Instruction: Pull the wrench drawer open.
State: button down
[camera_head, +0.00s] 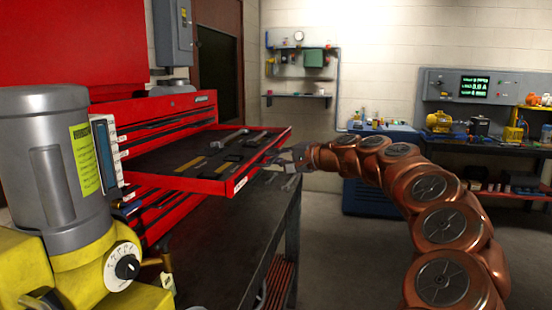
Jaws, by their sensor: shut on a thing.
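The wrench drawer (240,180) is a red drawer with a dark lined floor, pulled far out of the red tool chest (150,107). A wrench (250,138) and several other tools lie in it. My gripper (275,158) is at the drawer's front, near its right end, shut on what looks like the drawer handle. The fingertips are small and dark here, so the exact grip is hard to make out. My copper arm reaches in from the lower right.
A dark workbench (225,255) runs under the drawer. A grey and yellow motor (50,160) stands close at the left. A second bench (490,148) with motors and a lit screen is at the back right. The floor (350,250) between is clear.

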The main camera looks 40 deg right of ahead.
jog(key=c, duration=1.2)
grip_release()
jog(key=shift+c, duration=0.2)
jog(key=shift+s+d, duration=0.1)
jog(key=v, duration=1.1)
jog(key=shift+s, duration=0.4)
jog(key=shift+d+r, duration=0.1)
